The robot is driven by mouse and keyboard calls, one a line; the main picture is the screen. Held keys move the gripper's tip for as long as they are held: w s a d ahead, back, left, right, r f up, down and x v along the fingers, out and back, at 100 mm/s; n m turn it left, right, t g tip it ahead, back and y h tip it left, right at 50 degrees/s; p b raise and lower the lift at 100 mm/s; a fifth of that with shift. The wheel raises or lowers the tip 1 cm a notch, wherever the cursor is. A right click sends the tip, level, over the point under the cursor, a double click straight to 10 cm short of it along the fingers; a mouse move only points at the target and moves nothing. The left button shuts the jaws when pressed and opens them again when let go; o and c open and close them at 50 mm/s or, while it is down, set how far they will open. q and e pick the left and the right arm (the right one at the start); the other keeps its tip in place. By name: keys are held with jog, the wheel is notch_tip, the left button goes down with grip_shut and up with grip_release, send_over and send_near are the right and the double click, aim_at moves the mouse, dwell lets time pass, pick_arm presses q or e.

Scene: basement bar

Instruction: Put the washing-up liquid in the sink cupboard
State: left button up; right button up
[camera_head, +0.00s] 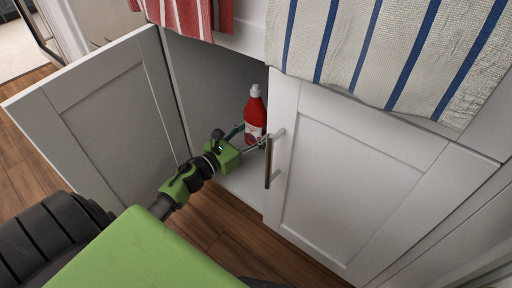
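The washing-up liquid, a red bottle (254,112) with a white cap and pale label, is upright inside the sink cupboard (185,75). The white cupboard's left door (110,105) stands open and its right door (350,175) is shut. My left gripper (253,134), green and black, reaches in through the opening. Its fingers are apart, one at each side of the lower bottle. I cannot tell whether they press on it. The bottle's base is partly hidden by the gripper, so I cannot tell if it rests on the cupboard floor. My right gripper is out of view.
The right door's bar handle (272,160) is close beside the gripper at the opening's right edge. A red striped towel (190,14) and a blue-striped cloth (390,50) hang above. The wooden floor (225,225) shows below the cupboard.

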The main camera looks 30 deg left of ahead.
pick_arm(q)
jog(key=shift+w+a+f+b, duration=0.4)
jog(key=shift+w+f+b, duration=0.3)
jog(key=shift+f, duration=0.1)
jog(key=f+b, duration=0.3)
jog(key=shift+w+a+f, duration=0.1)
jog(key=shift+w+f, duration=0.1)
jog(key=shift+f, duration=0.1)
jog(key=shift+r, duration=0.1)
jog(key=o, duration=1.6)
jog(key=shift+s, duration=0.2)
jog(key=shift+s+a+p, duration=0.1)
jog(key=shift+s+p, duration=0.25)
jog(key=shift+p, duration=0.1)
jog(key=s+p, duration=0.1)
jog(key=s, duration=0.2)
jog(key=s+a+p, duration=0.1)
jog(key=s, duration=0.1)
jog(key=shift+s+p, duration=0.15)
jog(key=shift+p, duration=0.15)
jog(key=shift+s, duration=0.6)
